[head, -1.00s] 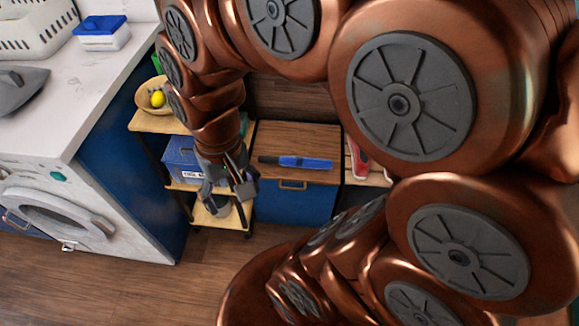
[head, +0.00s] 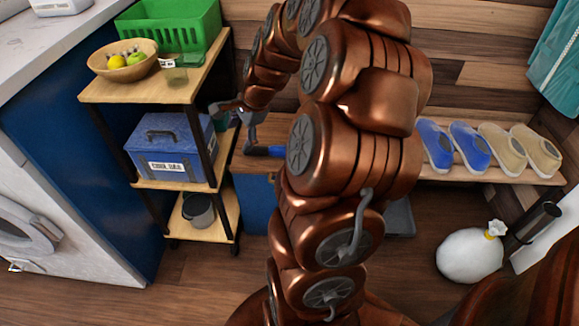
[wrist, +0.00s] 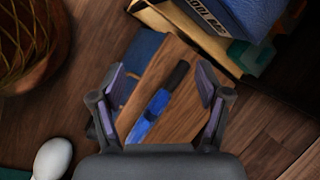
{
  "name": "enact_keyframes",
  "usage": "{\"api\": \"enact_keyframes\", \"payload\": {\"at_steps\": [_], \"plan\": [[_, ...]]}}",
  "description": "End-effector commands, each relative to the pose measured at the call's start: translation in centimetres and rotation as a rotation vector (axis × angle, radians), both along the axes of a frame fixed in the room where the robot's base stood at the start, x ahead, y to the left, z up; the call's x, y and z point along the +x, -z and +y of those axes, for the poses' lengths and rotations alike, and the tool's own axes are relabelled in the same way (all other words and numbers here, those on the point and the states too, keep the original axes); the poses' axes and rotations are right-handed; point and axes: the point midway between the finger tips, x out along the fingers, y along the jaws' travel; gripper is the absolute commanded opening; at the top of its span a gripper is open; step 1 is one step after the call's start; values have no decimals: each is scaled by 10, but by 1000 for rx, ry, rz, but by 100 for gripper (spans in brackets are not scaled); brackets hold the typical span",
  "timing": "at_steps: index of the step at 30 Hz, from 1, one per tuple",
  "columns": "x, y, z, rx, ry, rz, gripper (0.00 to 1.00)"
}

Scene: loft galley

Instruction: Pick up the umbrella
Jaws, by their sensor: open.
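The folded umbrella, blue with a dark handle, lies on the wooden top of a low blue cabinet. In the head view only a short blue part of the umbrella (head: 262,151) shows; my arm hides the rest. In the wrist view the umbrella (wrist: 152,113) lies diagonally between my fingers, its dark end toward the upper right. My gripper (head: 247,122) is above the cabinet top near the umbrella. Its fingers (wrist: 161,84) are spread on either side of the umbrella, open and empty. I cannot tell the exact height gap.
A shelf cart (head: 208,178) with a blue toolbox (head: 170,146), fruit bowl (head: 124,62) and green basket (head: 174,25) stands left of the cabinet. A shoe bench (head: 470,178) is right. A white bag (head: 470,255) sits on the floor.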

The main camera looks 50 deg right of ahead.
Motion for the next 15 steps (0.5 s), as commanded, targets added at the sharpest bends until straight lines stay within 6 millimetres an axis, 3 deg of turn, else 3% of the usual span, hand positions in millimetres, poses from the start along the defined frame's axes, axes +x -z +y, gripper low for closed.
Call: {"api": "enact_keyframes", "payload": {"at_steps": [1,6,10,15], "plan": [[1,31,-22,18,85,-9,76],[0,77,-83,72,332,-40,76],[-5,99,-114,99,459,-56,76],[-7,111,-133,112,533,-67,76]]}}
